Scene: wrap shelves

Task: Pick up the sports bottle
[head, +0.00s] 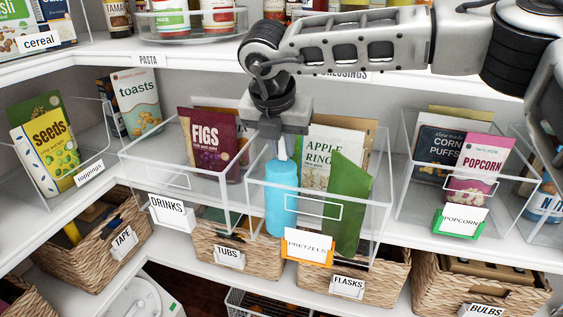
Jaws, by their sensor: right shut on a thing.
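The sports bottle (281,200) is a light blue upright cylinder with a pale top. It stands at the left front of a clear bin (380,208) labelled PRETZELS, seen partly through the bin's clear wall. My right gripper (283,146) points down from above and is shut on the bottle's narrow pale top. The fingers are small and partly hidden here. I cannot tell whether the bottle's base touches the bin floor. My left gripper is not in view.
In the same bin, a green pouch (346,205) and an apple rings packet (325,150) stand right of the bottle. A clear bin with a figs pouch (208,143) is to the left, a popcorn bin (472,165) to the right. An upper shelf edge lies behind my arm.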

